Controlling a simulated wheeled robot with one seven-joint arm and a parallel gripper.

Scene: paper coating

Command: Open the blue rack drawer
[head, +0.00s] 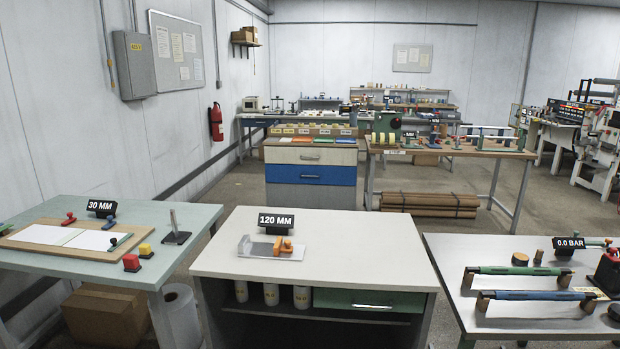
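The blue rack drawer (322,174) is in the cabinet (348,196) beyond the near white table, a little left of the wall's centre. Its blue front looks flush with the cabinet and closed, with a small dark handle at its middle. A cream drawer (283,156) is directly above it, and another pale front is below. The lower part of the cabinet is hidden behind the near table. My gripper is not in view.
A white table (345,247) stands between me and the cabinet. A pale green table (170,219) is at left and a grey table (450,252) at right, with gaps between. Rolls (430,200) lie under the bench right of the cabinet.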

